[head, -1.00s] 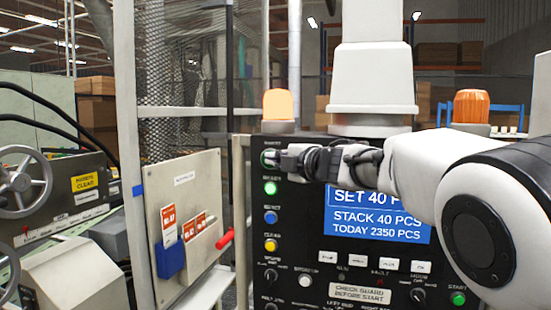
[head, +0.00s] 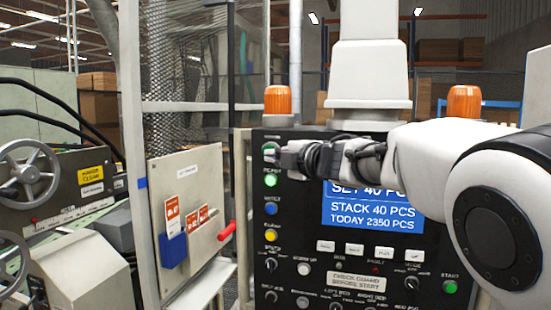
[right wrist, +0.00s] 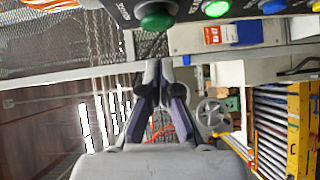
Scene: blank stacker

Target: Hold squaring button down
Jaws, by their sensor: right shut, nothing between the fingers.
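The black control panel (head: 300,240) faces me with several small round buttons. Their labels are too small to tell which is the squaring button. My right gripper (head: 275,154) is shut and empty at the panel's top left, in front of the top button and mostly hiding it. In the right wrist view, the closed fingertips (right wrist: 158,68) sit below a dark green button (right wrist: 157,16), with a gap between them in the picture. A lit green button (head: 270,181) is below the gripper in the head view. A white button (head: 304,269) is lower down. My left gripper is out of view.
My right arm covers the panel's upper right and part of the blue screen (head: 370,210). Orange beacons (head: 278,100) stand on top. A beige board with a red handle (head: 227,231) and a handwheel (head: 27,172) are to the left.

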